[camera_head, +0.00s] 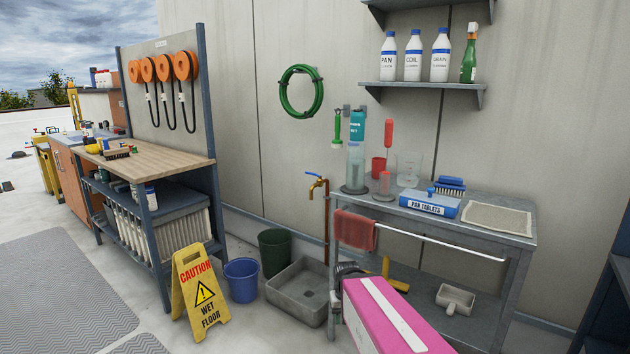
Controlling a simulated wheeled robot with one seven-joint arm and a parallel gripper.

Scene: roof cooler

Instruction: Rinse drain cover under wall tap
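The wall tap (318,184) is brass-coloured and sits on an upright copper pipe (326,225) against the grey wall, near the centre. A grey square basin (285,297) stands on the floor below it, with a dark drain spot in its bottom. No water stream shows at the tap. I cannot make out a drain cover anywhere in this view.
Left of the basin stand a blue bucket (241,282), a dark green bucket (274,250) and a yellow wet-floor sign (199,295). A metal workbench (470,241) with a red cloth (355,231) on its rail stands right. A pink block (398,325) fills the lower front.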

